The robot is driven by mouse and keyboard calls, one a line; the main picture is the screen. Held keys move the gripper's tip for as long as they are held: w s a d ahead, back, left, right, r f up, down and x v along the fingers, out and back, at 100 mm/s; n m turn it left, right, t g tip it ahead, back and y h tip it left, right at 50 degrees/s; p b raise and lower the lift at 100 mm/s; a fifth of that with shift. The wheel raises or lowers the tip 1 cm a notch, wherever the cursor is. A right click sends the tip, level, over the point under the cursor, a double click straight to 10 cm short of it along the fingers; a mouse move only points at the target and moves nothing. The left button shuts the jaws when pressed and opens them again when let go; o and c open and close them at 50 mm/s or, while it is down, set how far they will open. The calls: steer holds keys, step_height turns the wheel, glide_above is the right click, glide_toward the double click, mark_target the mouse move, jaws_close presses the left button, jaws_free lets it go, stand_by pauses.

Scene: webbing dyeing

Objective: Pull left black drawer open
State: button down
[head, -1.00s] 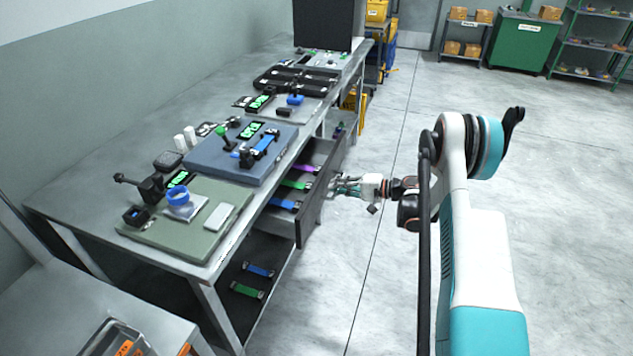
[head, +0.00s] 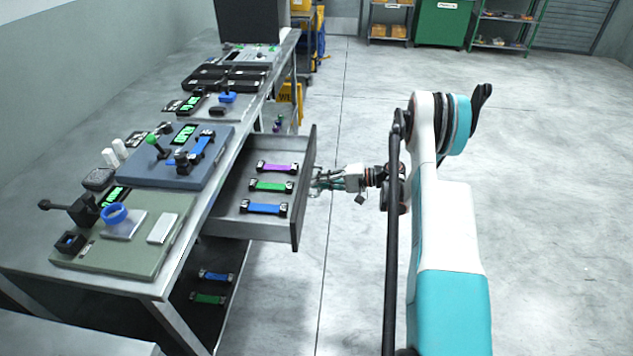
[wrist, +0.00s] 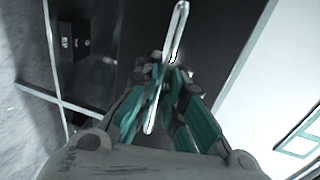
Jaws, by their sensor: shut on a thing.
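The black drawer (head: 308,200) stands well out from the workbench in the head view, with its dark front facing my arm. Inside it lie a purple webbing strip (head: 277,168), a green one (head: 270,186) and a blue one (head: 263,208), each with dark ends. My gripper (head: 318,181) is at the outer side of the drawer front. In the wrist view my gripper (wrist: 163,85) is shut on the bright metal bar handle (wrist: 178,30), which runs between its fingers. The dark drawer front (wrist: 220,40) fills the space behind the handle.
The workbench (head: 185,265) carries a green board (head: 75,248), a blue board (head: 140,170) and black trays (head: 225,78). A lower shelf holds blue (head: 216,276) and green (head: 208,298) strips. The floor (head: 345,270) around my arm is clear.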

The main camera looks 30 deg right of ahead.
steer(key=c, duration=1.7)
jaws_free()
steer(key=v, duration=1.2)
